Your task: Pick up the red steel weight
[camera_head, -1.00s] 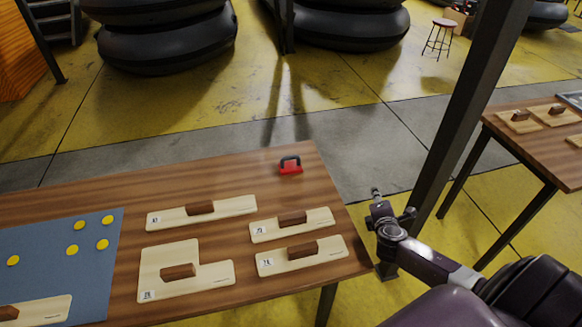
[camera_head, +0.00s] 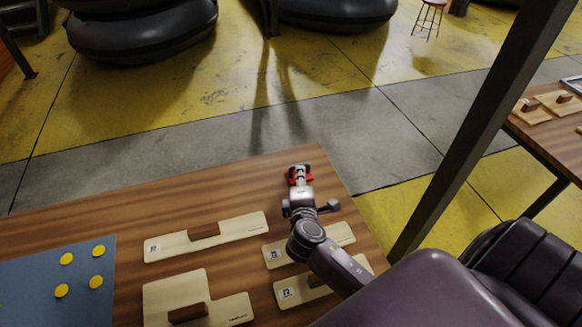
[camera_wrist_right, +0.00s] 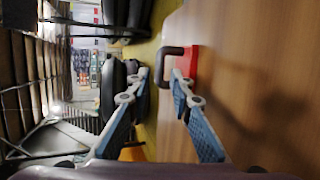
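The red steel weight (camera_head: 309,178) stands near the far right corner of the wooden table, mostly hidden behind my right gripper (camera_head: 300,176) in the head view. In the right wrist view the weight's red body (camera_wrist_right: 191,60) rests on the table and its dark handle (camera_wrist_right: 168,52) sticks out towards the left. My right gripper (camera_wrist_right: 160,76) is open, with the handle just beyond and roughly in line with the gap between the blue-padded fingers. I cannot tell whether the right finger touches the weight. My left gripper is not in view.
A blue mat (camera_head: 45,285) with yellow discs lies at the left. A dark post (camera_head: 470,130) stands right of the table.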

